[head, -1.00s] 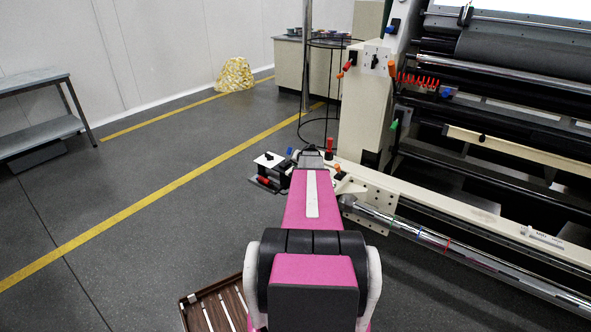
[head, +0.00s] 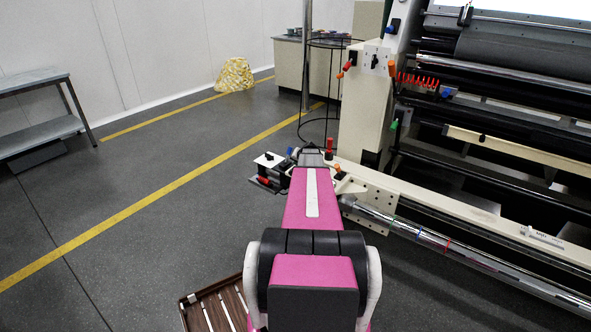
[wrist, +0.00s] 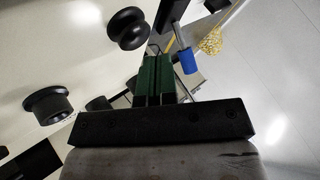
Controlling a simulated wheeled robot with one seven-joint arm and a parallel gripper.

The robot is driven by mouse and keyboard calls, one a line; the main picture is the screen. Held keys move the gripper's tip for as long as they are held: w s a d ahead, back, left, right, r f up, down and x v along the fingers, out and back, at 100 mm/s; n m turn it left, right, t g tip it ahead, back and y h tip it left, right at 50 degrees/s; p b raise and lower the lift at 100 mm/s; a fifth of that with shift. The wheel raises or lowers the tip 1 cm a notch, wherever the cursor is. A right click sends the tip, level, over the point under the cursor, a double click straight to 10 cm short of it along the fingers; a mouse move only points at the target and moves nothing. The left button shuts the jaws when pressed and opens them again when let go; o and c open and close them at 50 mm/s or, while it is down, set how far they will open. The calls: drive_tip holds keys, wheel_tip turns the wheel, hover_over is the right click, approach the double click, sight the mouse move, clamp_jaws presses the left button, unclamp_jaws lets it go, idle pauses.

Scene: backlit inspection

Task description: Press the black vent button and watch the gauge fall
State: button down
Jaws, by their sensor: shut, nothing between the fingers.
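My gripper shows in the wrist view with two green fingers (wrist: 153,82) pressed together, nothing between them. In the head view it is hidden beyond the far end of my pink arm. Two round black knobs (wrist: 127,28) (wrist: 48,104) stand out from a pale surface in the wrist view, one just above the fingertips and one to their left. They appear apart from the fingers. I cannot tell whether either is the vent button. I cannot make out a gauge in either view.
A cream machine column (head: 366,110) with switches and levers stands ahead, beside the large roller machine (head: 520,110). A blue-ended lever (wrist: 187,60) is close right of my fingers. A small black-and-white device (head: 269,170) lies left of my arm.

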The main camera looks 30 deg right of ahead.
drive_tip(key=shift+r, duration=0.1)
drive_tip(key=shift+r, duration=2.4)
